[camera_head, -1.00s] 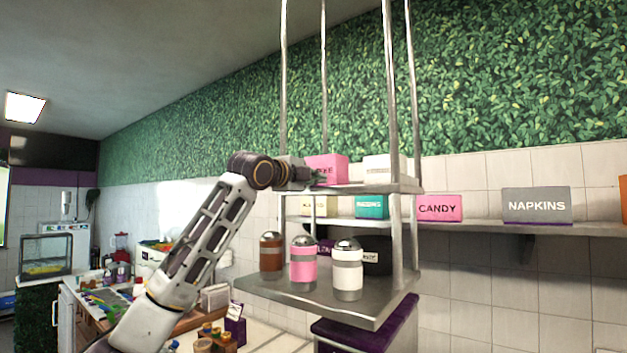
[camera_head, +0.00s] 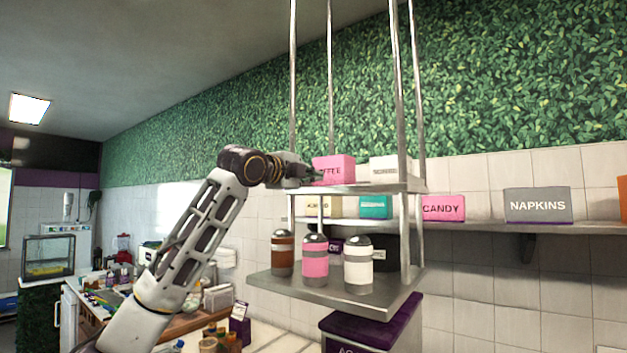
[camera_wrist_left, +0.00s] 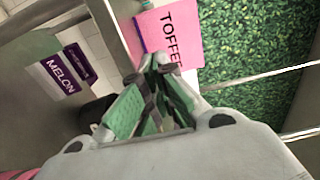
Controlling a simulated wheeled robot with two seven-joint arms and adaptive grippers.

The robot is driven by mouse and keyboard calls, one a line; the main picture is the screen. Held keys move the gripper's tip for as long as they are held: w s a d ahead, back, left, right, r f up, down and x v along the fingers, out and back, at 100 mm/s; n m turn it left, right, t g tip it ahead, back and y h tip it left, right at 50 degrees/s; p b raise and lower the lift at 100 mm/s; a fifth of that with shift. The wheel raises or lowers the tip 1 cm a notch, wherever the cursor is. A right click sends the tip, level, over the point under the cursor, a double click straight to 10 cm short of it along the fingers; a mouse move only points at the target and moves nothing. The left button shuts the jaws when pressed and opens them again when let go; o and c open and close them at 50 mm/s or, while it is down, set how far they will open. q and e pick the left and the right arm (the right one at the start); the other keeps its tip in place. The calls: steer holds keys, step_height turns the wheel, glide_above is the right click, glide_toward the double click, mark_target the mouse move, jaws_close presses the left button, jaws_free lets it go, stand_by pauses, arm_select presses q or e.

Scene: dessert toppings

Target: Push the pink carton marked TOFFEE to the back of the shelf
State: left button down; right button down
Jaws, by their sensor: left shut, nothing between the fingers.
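The pink TOFFEE carton (camera_head: 338,170) stands upright on the top level of the hanging metal shelf (camera_head: 372,188), at its left end. Its lettering is partly covered by my left gripper (camera_head: 312,175) in the head view. In the left wrist view the TOFFEE carton (camera_wrist_left: 182,38) is just ahead of the fingertips, and the left gripper (camera_wrist_left: 153,68) is shut with nothing in it. The fingertips are close to the carton's front; I cannot tell whether they touch it. My right gripper is not in view.
A white carton (camera_head: 389,170) stands right of the TOFFEE carton. Metal poles (camera_head: 399,90) rise at the shelf's corners. Cartons fill the level below, and brown, pink and white shakers (camera_head: 358,262) stand on the lowest level. A wall shelf holds CANDY (camera_head: 443,208) and NAPKINS (camera_head: 537,204) boxes.

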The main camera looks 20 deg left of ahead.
arm_select(q)
steer(key=b+v, duration=0.2)
steer(key=v, duration=0.5)
steer(key=shift+s+a, duration=0.15)
steer(key=shift+s, duration=0.1)
steer(key=shift+r, duration=0.1)
